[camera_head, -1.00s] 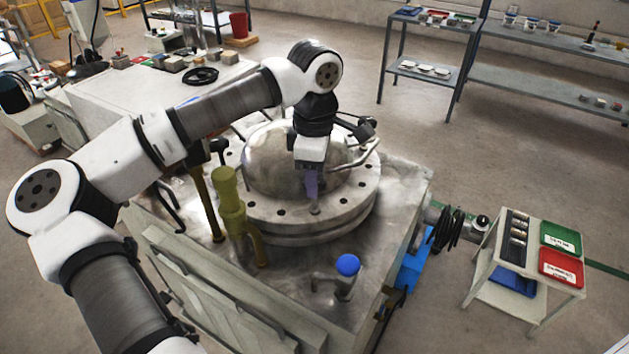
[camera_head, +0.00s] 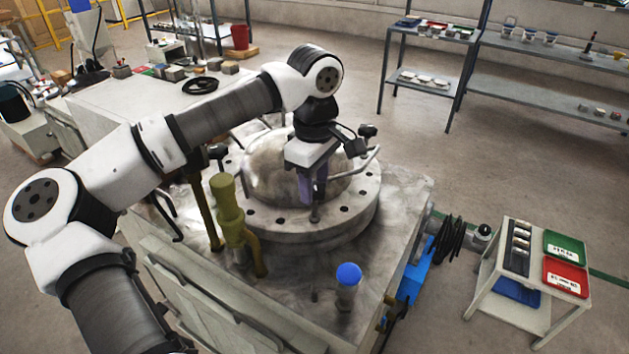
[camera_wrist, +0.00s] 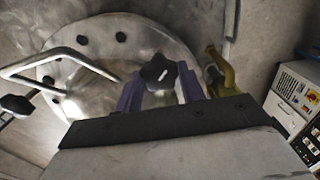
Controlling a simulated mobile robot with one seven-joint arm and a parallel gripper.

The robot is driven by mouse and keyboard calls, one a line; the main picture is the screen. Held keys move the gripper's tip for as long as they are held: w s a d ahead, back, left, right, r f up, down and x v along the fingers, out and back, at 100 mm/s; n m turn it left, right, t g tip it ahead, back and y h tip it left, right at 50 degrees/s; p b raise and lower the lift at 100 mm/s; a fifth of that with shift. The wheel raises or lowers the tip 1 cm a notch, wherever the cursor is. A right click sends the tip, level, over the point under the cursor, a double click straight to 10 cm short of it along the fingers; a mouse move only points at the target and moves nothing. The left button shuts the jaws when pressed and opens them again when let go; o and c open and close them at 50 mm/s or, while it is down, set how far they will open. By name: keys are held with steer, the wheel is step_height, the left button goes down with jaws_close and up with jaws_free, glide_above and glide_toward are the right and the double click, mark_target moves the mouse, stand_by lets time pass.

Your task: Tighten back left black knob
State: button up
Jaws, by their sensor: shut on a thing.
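A black star-shaped knob (camera_wrist: 158,72) sits between the two purple fingers in the wrist view. My gripper (camera_wrist: 160,84) is shut on it. In the head view my gripper (camera_head: 314,198) points down at the front right rim of the round metal flange (camera_head: 270,222), beside the domed lid (camera_head: 268,170). A thin stem shows below the fingertips and reaches the rim; the knob itself is mostly hidden there. The flange also shows in the wrist view (camera_wrist: 95,22), with several dark holes.
A yellow-green post (camera_head: 229,205) stands left of the flange. A blue-topped fitting (camera_head: 348,276) stands in front. A bent metal handle (camera_wrist: 50,58) crosses the lid. A small cart with green and red trays (camera_head: 565,277) stands at the right.

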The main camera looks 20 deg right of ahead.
steer(key=o, duration=1)
steer(key=shift+r, duration=0.15)
step_height(320, 180, up, 14)
steer(key=shift+f, duration=0.2)
